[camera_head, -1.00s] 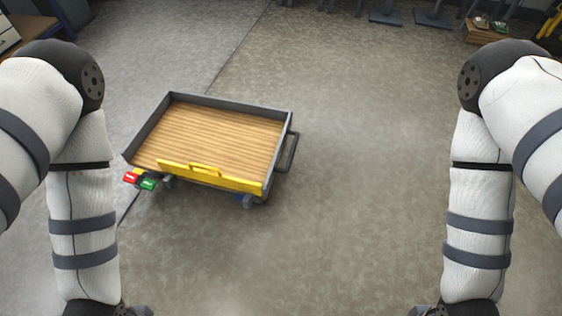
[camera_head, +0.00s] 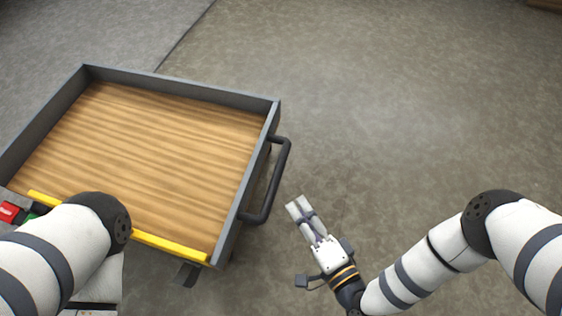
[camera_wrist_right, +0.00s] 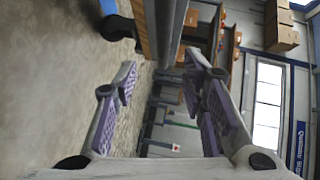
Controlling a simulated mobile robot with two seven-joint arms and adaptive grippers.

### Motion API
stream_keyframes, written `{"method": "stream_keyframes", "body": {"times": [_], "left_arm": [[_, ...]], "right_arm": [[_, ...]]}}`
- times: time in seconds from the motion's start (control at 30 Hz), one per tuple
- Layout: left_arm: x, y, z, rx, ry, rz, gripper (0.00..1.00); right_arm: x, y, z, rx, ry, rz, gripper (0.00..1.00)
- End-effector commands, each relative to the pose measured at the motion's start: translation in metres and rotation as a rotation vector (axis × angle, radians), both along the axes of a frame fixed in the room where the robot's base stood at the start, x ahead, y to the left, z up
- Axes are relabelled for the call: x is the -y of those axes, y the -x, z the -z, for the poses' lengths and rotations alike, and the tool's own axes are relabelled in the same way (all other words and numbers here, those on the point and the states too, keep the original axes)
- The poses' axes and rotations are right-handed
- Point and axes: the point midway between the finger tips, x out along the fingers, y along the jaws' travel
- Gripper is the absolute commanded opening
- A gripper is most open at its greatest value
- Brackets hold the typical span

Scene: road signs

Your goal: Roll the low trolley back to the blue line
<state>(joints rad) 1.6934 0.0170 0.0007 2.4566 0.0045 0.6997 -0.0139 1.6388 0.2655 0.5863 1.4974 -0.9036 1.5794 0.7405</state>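The low trolley (camera_head: 150,140) has a wooden deck, grey walls and a yellow bar along its near edge; it stands at the left of the head view. Its dark handle (camera_head: 274,180) sticks out from its right side. My right gripper (camera_head: 298,206) is just right of the handle's lower end, apart from it and empty. In the right wrist view its fingers (camera_wrist_right: 162,70) are spread, with part of the trolley (camera_wrist_right: 146,28) and a caster (camera_wrist_right: 117,27) beyond them.
The concrete floor (camera_head: 400,110) right of the trolley is clear. A dark floor seam (camera_head: 187,35) runs behind it. Shelving with boxes (camera_wrist_right: 278,28) shows in the wrist view.

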Motion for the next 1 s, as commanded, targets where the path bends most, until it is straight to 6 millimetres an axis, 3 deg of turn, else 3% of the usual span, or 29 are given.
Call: {"method": "stream_keyframes", "body": {"times": [0.13, 0.5, 0.67, 0.9, 1.0], "left_arm": [[0.000, 0.003, 0.003, -0.014, 0.000, 0.001, 0.00], [0.002, 0.003, 0.027, -0.034, 0.007, 0.004, 0.00], [0.003, 0.003, 0.030, -0.035, 0.008, 0.006, 0.00], [0.003, 0.003, 0.030, -0.035, 0.009, 0.005, 0.00], [0.003, 0.003, 0.030, -0.035, 0.009, 0.005, 0.00]], "right_arm": [[-0.007, -0.019, 0.001, 0.012, -0.006, 0.004, 0.38], [-0.046, -0.095, 0.013, 0.009, -0.004, 0.002, 0.38], [-0.052, -0.107, 0.014, 0.008, -0.003, 0.002, 0.38], [-0.053, -0.108, 0.013, 0.007, -0.002, 0.001, 0.38], [-0.053, -0.108, 0.013, 0.007, -0.002, 0.001, 0.18]]}}
